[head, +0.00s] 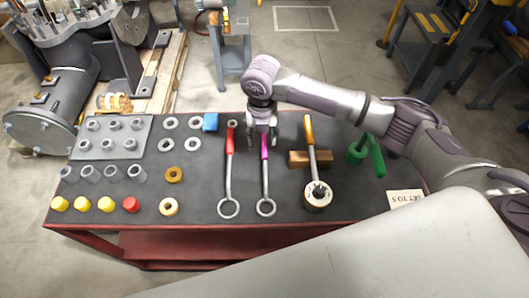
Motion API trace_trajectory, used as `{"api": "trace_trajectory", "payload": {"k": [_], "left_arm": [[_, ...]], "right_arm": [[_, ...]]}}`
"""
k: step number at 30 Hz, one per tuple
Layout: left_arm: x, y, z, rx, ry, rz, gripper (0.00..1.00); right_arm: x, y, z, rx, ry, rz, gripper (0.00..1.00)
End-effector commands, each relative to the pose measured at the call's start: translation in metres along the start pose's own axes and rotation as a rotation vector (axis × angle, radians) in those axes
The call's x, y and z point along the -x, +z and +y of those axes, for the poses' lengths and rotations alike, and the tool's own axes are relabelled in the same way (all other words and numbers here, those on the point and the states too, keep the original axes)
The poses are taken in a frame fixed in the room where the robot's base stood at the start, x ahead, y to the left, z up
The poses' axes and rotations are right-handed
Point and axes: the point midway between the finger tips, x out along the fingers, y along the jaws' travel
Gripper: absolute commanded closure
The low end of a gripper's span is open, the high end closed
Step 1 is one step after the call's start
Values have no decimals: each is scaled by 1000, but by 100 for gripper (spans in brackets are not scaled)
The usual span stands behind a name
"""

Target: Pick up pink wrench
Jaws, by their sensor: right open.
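The pink wrench (265,172) lies on the dark top of the red workbench (200,205), with its ring end toward the front edge and its pink handle toward the back. My right gripper (263,143) points down over the far end of the pink handle. Its fingers are apart, and part of the handle's far end is hidden behind it. I cannot tell whether the fingers touch the handle. My left gripper does not show.
A red-handled wrench (229,170) lies close on the left. On the right are an orange-handled tool (310,145), a wooden block (298,158) and a green tool (376,158). Rings, sleeves and coloured caps fill the bench's left side.

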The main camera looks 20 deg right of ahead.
Motion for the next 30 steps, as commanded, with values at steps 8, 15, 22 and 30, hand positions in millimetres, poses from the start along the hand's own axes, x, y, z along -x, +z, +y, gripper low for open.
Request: {"api": "trace_trajectory", "payload": {"k": [8,15,22,30], "left_arm": [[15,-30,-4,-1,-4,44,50],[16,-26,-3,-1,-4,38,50],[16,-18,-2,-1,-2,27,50],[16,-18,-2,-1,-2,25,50]], "right_arm": [[-30,1,-7,-3,-2,4,50],[-54,2,-7,0,0,-1,50],[-54,2,-6,0,0,-1,55],[-54,2,-6,0,0,-1,100]]}}
